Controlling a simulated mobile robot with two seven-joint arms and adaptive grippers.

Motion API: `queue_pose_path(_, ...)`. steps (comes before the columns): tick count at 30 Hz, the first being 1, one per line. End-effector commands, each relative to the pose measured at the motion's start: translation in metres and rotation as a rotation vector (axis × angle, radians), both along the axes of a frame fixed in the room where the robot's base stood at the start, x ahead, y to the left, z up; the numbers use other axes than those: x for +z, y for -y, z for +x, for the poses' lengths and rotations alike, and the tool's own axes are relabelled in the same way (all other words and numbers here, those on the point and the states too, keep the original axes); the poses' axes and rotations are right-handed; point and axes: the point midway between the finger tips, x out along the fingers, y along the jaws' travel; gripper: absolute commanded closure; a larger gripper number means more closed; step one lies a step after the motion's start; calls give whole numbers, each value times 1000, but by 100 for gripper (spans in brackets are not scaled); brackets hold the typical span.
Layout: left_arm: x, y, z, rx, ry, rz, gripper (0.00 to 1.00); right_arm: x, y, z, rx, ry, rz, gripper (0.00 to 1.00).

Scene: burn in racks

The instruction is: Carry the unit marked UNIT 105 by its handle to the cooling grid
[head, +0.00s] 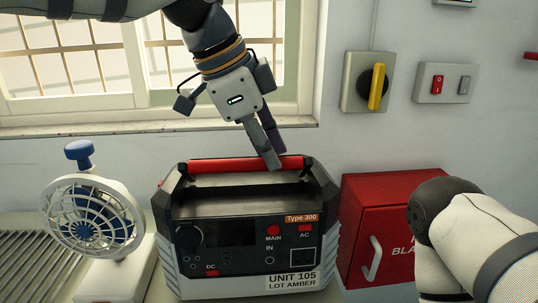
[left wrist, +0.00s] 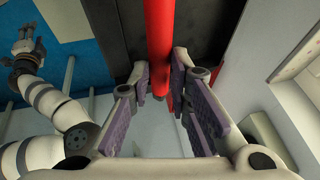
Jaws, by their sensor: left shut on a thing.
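The unit marked UNIT 105 (head: 218,270) is a black and grey box, upright, with a red bar handle (head: 225,166) along its top. My left gripper (head: 273,158) comes down from above and is shut on the handle, right of its middle. In the left wrist view the red handle (left wrist: 159,40) runs between the finger pads. A slatted metal grid (head: 30,262) lies at the left, partly cut off. My right gripper (left wrist: 28,45) shows small in the left wrist view.
A white fan (head: 92,218) with a blue knob stands between the grid and the unit. A red cabinet (head: 360,215) is close on the unit's right. Behind are a window sill (head: 150,128), a yellow-handled rotary switch (head: 370,84) and a switch plate (head: 444,83).

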Motion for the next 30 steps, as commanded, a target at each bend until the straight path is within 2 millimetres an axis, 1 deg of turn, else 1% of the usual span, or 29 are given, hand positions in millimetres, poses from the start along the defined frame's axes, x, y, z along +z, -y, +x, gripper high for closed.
queue_pose_path(1,-5,-1,4,1,-4,4,89,-2,0,-2,0,-7,0,60)
queue_pose_path(6,-4,-1,15,3,-4,4,89,-6,0,-7,0,-25,0,60)
queue_pose_path(13,-1,-1,17,1,0,5,89,-6,0,-6,0,-24,0,60)
queue_pose_path(14,-1,-2,17,1,0,5,75,-6,0,-6,0,-24,0,60)
queue_pose_path(15,-1,-2,16,1,0,5,66,-6,0,-6,0,-23,0,60)
queue_pose_path(16,-1,-1,16,1,0,4,59,-6,0,-6,0,-23,0,60)
queue_pose_path(24,-1,-2,17,2,1,4,58,-6,0,-6,0,-23,0,60)
queue_pose_path(25,-1,-2,17,2,1,5,44,-6,0,-6,0,-23,0,60)
queue_pose_path(26,-1,-2,17,2,1,5,37,-6,0,-6,0,-23,0,60)
queue_pose_path(27,-1,-2,17,2,1,5,28,-6,0,-6,0,-23,0,60)
queue_pose_path(29,-1,-2,17,2,0,5,15,-6,0,-6,0,-23,0,60)
queue_pose_path(30,-1,-2,16,2,0,4,6,-6,0,-6,0,-23,0,60)
